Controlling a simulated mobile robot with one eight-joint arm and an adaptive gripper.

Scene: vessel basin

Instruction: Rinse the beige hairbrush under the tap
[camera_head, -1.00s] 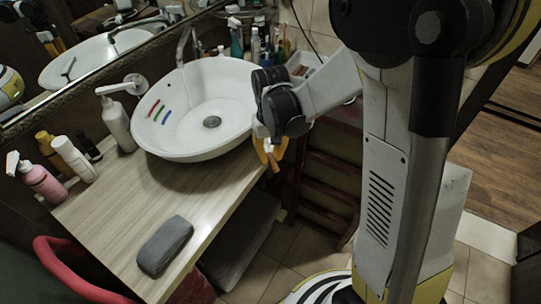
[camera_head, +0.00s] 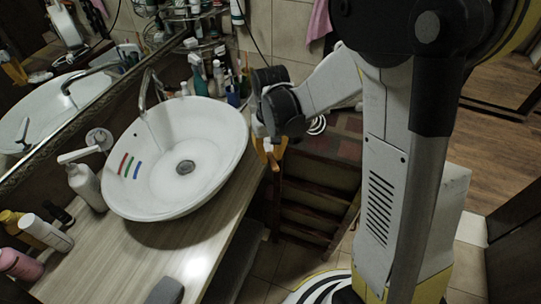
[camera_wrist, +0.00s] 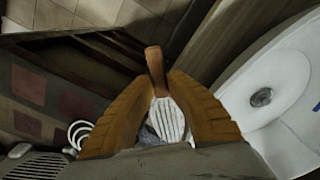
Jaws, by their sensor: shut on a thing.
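My gripper (camera_head: 270,160) hangs just right of the basin, outside its rim, with its orange fingers pointing down. In the wrist view, my gripper (camera_wrist: 161,82) is shut on the hairbrush (camera_wrist: 156,66). Its tan-brown end sticks out past the fingertips, and a pale ribbed part shows between the fingers. The brush is not clear in the head view. The white oval basin (camera_head: 212,165) stands on the counter. It also shows at the right of the wrist view (camera_wrist: 290,75). The grey tap (camera_head: 147,88) rises at the basin's back left. I cannot make out any water.
A pump bottle (camera_head: 86,187) and several other bottles stand left of the basin on the wooden counter (camera_head: 120,260). Toiletries (camera_head: 200,75) crowd the back. Dark wooden steps or shelves (camera_head: 305,205) lie below and right of my gripper.

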